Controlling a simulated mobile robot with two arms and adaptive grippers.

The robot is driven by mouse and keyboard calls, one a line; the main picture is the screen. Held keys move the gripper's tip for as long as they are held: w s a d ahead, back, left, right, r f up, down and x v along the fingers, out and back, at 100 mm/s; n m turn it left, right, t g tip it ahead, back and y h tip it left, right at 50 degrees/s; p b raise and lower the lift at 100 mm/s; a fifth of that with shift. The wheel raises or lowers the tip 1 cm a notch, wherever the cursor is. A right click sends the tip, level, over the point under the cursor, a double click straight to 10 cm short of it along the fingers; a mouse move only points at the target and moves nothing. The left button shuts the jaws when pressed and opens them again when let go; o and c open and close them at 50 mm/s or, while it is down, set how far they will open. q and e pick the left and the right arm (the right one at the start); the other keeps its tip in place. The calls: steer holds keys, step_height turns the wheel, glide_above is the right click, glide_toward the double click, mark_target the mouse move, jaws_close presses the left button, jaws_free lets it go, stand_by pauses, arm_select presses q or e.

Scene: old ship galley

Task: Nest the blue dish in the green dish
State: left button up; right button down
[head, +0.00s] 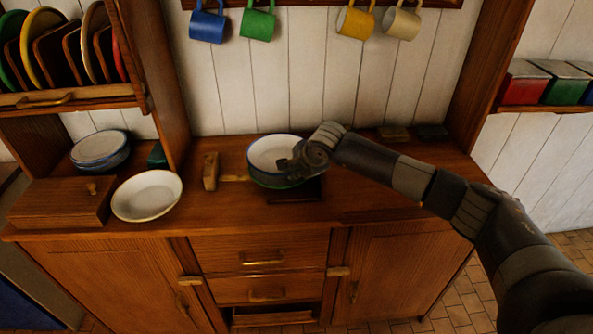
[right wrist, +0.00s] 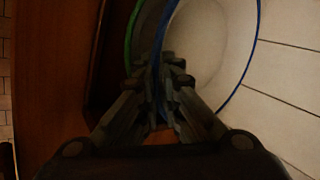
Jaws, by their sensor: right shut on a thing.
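My right gripper (head: 288,165) is shut on the near right rim of the blue dish (head: 270,150), a round dish with a pale inside and a blue rim. The green dish (head: 262,182) shows as a green edge just below it, on a dark square base on the counter. In the right wrist view the fingers (right wrist: 158,75) straddle the wall of the blue dish (right wrist: 225,45), and the green rim (right wrist: 131,35) runs beside it. The blue dish is over or inside the green one; I cannot tell whether it rests on it. My left gripper is not in view.
A wooden mallet-like tool (head: 210,171) lies left of the dishes. Further left are a pale bowl (head: 147,196), a wooden box (head: 60,205) and stacked dishes (head: 100,148). Mugs hang above. The counter (head: 385,185) right of the dishes is mostly clear beneath my arm.

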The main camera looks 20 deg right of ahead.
steer(key=shift+b, duration=0.35)
stand_by(0.7)
steer(key=shift+f+b, duration=0.65)
steer(key=shift+b, duration=0.1)
stand_by(0.7)
steer(key=c, duration=1.7)
jaws_free()
steer(key=shift+s+f, duration=0.1)
steer(key=shift+f, duration=0.05)
steer(key=shift+r+p, duration=1.75)
steer(key=shift+r, duration=2.4)
